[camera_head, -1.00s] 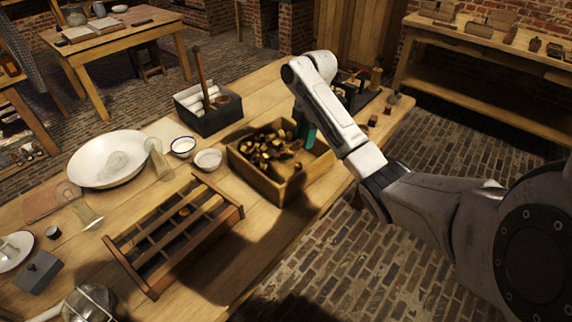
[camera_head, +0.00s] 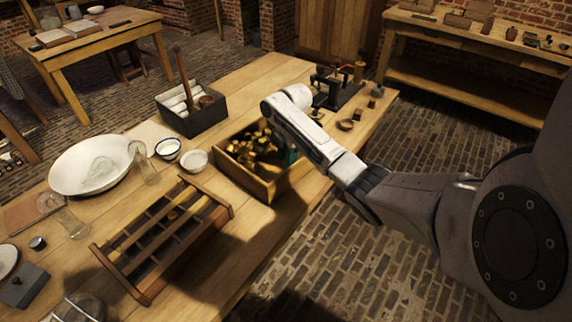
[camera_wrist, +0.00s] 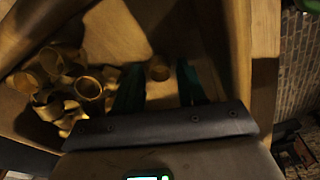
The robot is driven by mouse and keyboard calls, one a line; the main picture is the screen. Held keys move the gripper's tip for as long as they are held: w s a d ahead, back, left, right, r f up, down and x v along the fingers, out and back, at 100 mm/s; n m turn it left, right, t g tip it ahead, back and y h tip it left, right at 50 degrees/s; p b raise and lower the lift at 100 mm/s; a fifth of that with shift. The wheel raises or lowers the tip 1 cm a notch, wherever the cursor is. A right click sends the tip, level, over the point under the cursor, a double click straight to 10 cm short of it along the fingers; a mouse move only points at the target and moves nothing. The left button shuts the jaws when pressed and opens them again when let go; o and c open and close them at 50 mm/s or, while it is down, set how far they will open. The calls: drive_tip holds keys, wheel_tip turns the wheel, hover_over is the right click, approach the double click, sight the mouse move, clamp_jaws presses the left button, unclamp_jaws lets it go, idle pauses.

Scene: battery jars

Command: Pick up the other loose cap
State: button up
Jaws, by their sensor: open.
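The wooden box (camera_head: 236,177) on the table holds a heap of brass-coloured caps and rings (camera_head: 262,143), which also fills the left of the wrist view (camera_wrist: 60,80). A small round brass cap (camera_wrist: 159,72) lies apart from the heap, on the box floor. My gripper (camera_wrist: 159,68) is open, its teal fingers on either side of that cap in the picture. I cannot tell how far above it the tips are. In the head view my gripper (camera_head: 290,157) is low in the right part of the box, mostly hidden by my arm.
The box walls stand close around my gripper. Two small bowls (camera_head: 194,160), a large white basin (camera_head: 92,166) and a dark crate (camera_head: 192,115) stand nearby.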

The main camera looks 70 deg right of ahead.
drive_tip(key=shift+f, duration=0.1)
drive_tip(key=shift+c, duration=0.2)
clamp_jaws()
